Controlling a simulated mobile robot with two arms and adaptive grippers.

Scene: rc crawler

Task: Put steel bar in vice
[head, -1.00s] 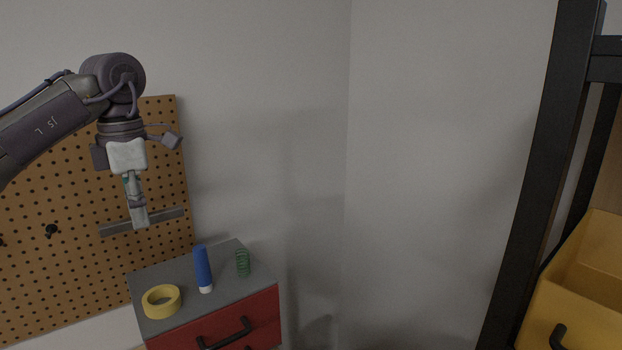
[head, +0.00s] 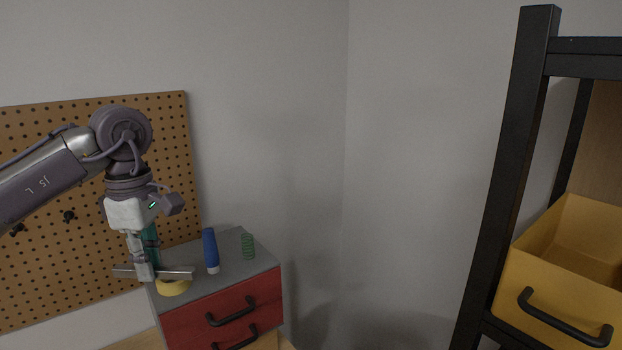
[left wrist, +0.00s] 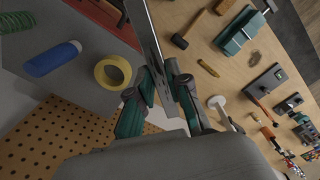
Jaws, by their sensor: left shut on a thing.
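The steel bar (head: 178,273) is a flat grey bar, held about level in the head view. My left gripper (head: 145,270) points down and is shut on its middle. The bar appears in front of the cabinet's left edge, partly covering the yellow tape roll. In the left wrist view, the bar (left wrist: 157,40) runs up between the fingers of my left gripper (left wrist: 163,84). A teal vice (left wrist: 241,30) with grey parts sits on the wooden bench at the upper right, apart from the bar. My right gripper is not in view.
A grey-topped red drawer cabinet (head: 232,303) carries a blue bottle (head: 210,248), a green spring (head: 248,246) and the yellow tape roll (head: 174,287). The wooden bench (left wrist: 215,65) holds a hammer (left wrist: 190,30) and several tools. A yellow bin (head: 545,290) sits in a black rack.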

